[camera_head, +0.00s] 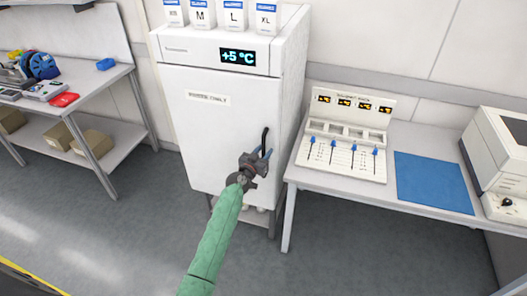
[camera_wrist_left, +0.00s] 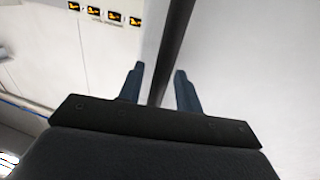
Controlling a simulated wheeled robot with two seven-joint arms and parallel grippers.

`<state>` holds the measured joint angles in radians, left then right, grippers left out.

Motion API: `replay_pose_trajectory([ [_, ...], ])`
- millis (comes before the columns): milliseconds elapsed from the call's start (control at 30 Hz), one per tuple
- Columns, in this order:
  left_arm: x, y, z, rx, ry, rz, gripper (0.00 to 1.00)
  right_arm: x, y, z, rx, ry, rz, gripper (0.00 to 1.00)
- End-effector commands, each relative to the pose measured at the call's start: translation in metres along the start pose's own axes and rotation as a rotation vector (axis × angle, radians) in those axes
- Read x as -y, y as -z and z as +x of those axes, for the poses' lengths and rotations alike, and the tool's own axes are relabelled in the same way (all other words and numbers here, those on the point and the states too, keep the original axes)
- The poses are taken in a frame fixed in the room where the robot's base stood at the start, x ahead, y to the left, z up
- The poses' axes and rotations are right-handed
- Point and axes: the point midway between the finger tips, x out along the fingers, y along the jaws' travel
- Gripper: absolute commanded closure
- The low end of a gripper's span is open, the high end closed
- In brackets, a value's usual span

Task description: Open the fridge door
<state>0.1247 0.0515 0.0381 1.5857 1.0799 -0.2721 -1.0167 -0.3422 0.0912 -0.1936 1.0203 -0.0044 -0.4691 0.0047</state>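The white fridge stands in the middle of the head view, its display (camera_head: 238,56) reading +5 °C. Its door (camera_head: 205,135) looks shut and has a dark vertical handle (camera_head: 265,135) near its right edge. My left gripper (camera_head: 262,157) is at the lower part of the handle, partly hiding it. In the left wrist view the dark handle bar (camera_wrist_left: 173,45) runs between the two spread fingers of the left gripper (camera_wrist_left: 160,86), with gaps visible on both sides. I cannot tell whether a finger touches it. My right gripper is not in view.
Several white boxes (camera_head: 233,15) stand on the fridge. A table with a slider panel (camera_head: 343,152), a blue mat (camera_head: 432,183) and a white machine (camera_head: 495,150) stands right of it. A shelved bench (camera_head: 105,82) is at left. The grey floor (camera_head: 130,225) in front is clear.

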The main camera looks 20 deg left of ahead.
Motion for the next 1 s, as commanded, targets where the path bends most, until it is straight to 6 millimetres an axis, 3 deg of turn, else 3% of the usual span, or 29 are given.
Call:
replay_pose_trajectory([
  [233,0.000,0.000,0.001,0.000,0.000,0.000,0.65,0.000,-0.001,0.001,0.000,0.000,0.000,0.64],
  [433,0.000,0.000,0.001,0.000,0.000,0.000,1.00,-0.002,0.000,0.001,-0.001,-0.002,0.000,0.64],
  [767,0.000,-0.001,0.000,0.000,-0.004,0.001,1.00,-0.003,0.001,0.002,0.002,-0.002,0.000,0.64],
  [1000,0.000,-0.003,-0.001,0.000,-0.022,0.002,1.00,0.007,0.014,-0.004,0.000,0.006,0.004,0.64],
])
